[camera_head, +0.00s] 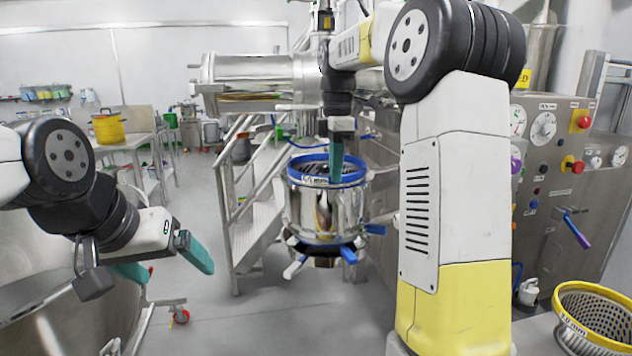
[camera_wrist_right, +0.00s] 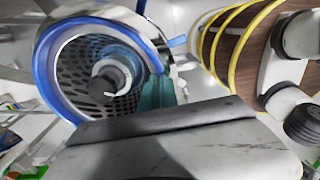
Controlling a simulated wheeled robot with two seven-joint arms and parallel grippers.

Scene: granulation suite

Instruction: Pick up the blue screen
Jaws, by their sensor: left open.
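The blue screen (camera_head: 300,166) is a perforated basket with a blue rim, seated in the top of a shiny metal housing in the middle of the head view. In the right wrist view its blue rim (camera_wrist_right: 42,75) surrounds the perforated wall and a dark central hub. My right gripper (camera_head: 337,163) points down at the rim, its teal fingers overlapping the screen's right part. In the wrist view, teal finger surface (camera_wrist_right: 158,92) is by the rim; whether the jaws grip it is hidden. My left gripper (camera_head: 165,262) is open and empty at the left, apart from the screen.
A yellow-rimmed perforated screen (camera_head: 600,315) stands at the lower right. Metal steps with rails (camera_head: 255,215) stand left of the housing. A control panel (camera_head: 560,180) is at the right. A large steel vessel (camera_head: 60,315) is below my left arm.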

